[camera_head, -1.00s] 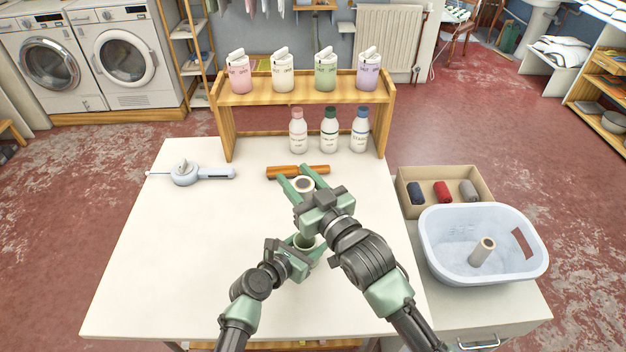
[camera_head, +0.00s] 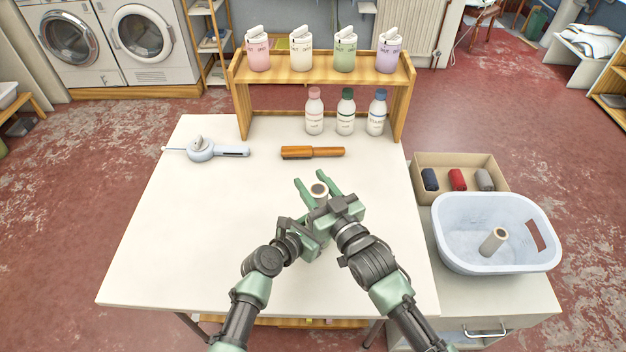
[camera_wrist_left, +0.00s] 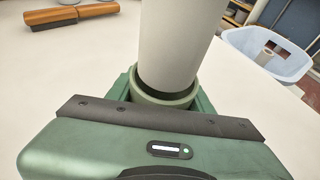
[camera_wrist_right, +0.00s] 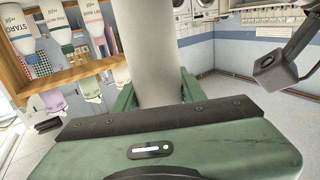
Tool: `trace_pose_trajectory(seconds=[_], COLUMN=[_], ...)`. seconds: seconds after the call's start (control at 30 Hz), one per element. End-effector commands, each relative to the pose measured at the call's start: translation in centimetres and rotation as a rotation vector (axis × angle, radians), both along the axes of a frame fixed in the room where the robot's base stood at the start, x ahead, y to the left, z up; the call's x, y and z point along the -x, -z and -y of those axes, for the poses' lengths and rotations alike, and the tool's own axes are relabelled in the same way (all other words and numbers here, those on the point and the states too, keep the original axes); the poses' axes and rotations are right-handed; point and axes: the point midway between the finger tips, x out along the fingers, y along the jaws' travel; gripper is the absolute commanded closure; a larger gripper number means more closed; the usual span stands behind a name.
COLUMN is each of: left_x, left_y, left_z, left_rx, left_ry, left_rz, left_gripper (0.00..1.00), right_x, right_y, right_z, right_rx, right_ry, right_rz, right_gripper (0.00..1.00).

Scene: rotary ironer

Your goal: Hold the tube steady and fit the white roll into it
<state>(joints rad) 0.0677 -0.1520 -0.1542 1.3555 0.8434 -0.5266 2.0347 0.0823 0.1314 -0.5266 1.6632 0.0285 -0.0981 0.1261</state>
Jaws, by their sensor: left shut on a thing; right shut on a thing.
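My right gripper (camera_head: 313,182) is shut on the white roll (camera_head: 319,189), whose hollow upper end shows between its fingers. The roll also stands between the fingers in the right wrist view (camera_wrist_right: 152,50). My left gripper (camera_head: 308,238) is just below and is shut on the green tube (camera_wrist_left: 160,97). In the left wrist view the roll (camera_wrist_left: 180,40) stands over the tube, its lower end within the tube's rim. A dark gap shows along the near side. The roll looks slightly tilted to the tube. How deep it sits is hidden.
A brown-handled brush (camera_head: 315,152) and a pale blue tool (camera_head: 205,150) lie on the white table (camera_head: 180,235). A wooden shelf (camera_head: 325,83) with bottles stands behind. At right are a cardboard box (camera_head: 432,163) and a blue basin (camera_head: 460,255) holding another roll (camera_head: 494,240).

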Motion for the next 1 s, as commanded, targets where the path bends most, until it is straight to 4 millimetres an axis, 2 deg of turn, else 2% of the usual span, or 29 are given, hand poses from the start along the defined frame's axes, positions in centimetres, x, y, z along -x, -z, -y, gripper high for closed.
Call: trace_pose_trajectory(seconds=[0.13,0.17,0.2,0.23,0.87,1.0], left_x=[0.0,0.0,0.0,0.0,0.0,0.0], left_y=[0.0,0.0,0.0,0.0,0.0,0.0], left_z=[0.0,0.0,0.0,0.0,0.0,0.0], left_rx=[0.0,0.0,0.0,0.0,0.001,0.001], left_ry=[0.0,0.0,0.0,0.0,0.0,0.0], left_rz=[0.0,0.0,0.0,0.0,0.001,0.001], left_gripper=[0.97,0.97,0.97,0.97,0.97,0.97], right_x=[0.0,0.0,0.0,0.0,0.0,0.0], right_y=[0.0,0.0,0.0,0.0,-0.1,-1.2], right_z=[0.0,0.0,0.0,0.0,0.0,0.0], right_rx=[0.0,0.0,-0.001,0.0,0.0,-0.002], right_ry=[0.0,0.0,0.0,0.0,0.0,0.0], right_rz=[0.001,0.0,0.0,0.0,0.001,0.004], right_gripper=[1.0,0.51,0.4,0.34,0.34,0.34])
